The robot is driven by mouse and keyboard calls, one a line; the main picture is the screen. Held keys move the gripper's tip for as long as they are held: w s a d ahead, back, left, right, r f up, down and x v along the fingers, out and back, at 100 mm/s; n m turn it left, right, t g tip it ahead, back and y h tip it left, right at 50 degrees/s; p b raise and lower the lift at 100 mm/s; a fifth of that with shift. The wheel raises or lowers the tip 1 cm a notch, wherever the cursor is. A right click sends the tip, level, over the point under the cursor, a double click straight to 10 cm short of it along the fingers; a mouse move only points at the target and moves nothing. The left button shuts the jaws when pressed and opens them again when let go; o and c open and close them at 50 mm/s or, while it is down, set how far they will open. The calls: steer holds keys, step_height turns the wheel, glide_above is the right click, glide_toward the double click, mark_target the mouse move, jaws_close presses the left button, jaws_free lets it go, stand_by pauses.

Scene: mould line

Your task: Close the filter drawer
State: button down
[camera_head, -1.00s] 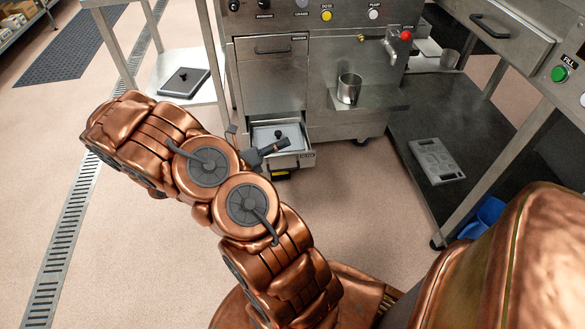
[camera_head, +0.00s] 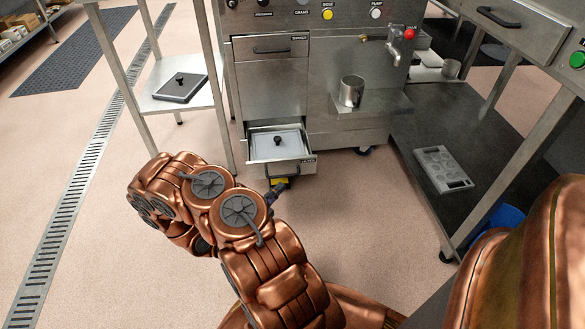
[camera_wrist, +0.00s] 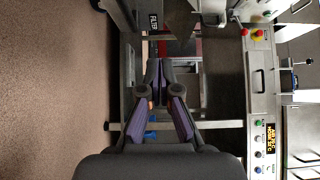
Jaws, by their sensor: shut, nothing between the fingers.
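The filter drawer (camera_head: 308,163) is pulled out at the bottom of the steel machine. A pale lid or plate with a black knob (camera_head: 278,140) shows inside it. My gripper (camera_head: 272,195) is low, just in front of the drawer's front face, partly hidden behind my own arm. I cannot tell whether the fingertips touch the drawer front.
A closed upper drawer (camera_head: 271,47) sits above in the machine (camera_head: 270,90). A metal cup (camera_head: 351,91) stands on a side shelf. A small table (camera_head: 150,103) with a black-knobbed tray is at left. A dark low shelf (camera_head: 420,130) holds a grey mould (camera_head: 442,169). Floor in front is clear.

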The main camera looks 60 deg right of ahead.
steer(key=b, duration=0.3)
glide_toward(298, 160)
steer(key=s+d, duration=0.3)
steer(key=shift+w+d+b, duration=0.2)
steer(key=shift+w+d, duration=0.15)
steer(key=shift+d, duration=0.2)
steer(key=shift+w+d+b, duration=0.2)
steer(key=shift+w+d, duration=0.15)
steer(key=shift+d, duration=0.25)
steer(key=shift+w+d+r, duration=0.1)
steer(key=shift+w+d, duration=0.3)
steer(key=shift+d, duration=0.1)
steer(key=shift+w, duration=0.1)
